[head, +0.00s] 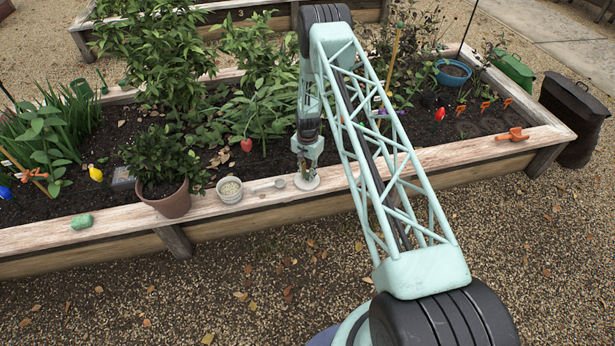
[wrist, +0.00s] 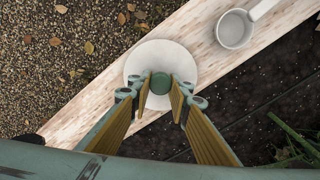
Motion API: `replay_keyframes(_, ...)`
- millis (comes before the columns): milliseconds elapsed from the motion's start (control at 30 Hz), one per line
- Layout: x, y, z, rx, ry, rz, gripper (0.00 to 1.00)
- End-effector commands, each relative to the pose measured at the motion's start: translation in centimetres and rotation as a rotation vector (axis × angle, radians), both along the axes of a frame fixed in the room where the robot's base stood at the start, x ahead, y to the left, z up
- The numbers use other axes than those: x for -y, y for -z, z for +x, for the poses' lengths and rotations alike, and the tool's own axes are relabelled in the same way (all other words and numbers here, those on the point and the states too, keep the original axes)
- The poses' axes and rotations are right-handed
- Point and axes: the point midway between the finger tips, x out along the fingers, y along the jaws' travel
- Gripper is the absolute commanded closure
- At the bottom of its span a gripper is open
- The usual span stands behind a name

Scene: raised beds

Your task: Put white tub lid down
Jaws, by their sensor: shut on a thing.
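The white tub lid (head: 312,185) is a round pale disc with a green knob (wrist: 160,82), seen from above in the wrist view (wrist: 178,52). My gripper (head: 306,165) is above it, and in the wrist view its fingers (wrist: 160,90) are shut on the knob. The lid looks level, over the bed's wooden edge board; whether it touches the board I cannot tell. The white tub (head: 230,196), open and filled with pale grains, stands on the board to the left in the head view.
A small grey-white cup with a handle (wrist: 235,30) sits on the board close to the lid. A potted plant (head: 168,200) stands left of the tub, and a green object (head: 81,221) lies farther left. The board (head: 430,164) right of the lid is clear up to an orange tool (head: 514,134).

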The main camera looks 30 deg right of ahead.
Motion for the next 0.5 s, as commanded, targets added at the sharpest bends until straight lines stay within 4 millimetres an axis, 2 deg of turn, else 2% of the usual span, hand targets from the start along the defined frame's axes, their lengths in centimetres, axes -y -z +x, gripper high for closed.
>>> replay_keyframes(500, -0.01, 0.61, -0.02, 0.000, 0.000, 0.000, 0.91)
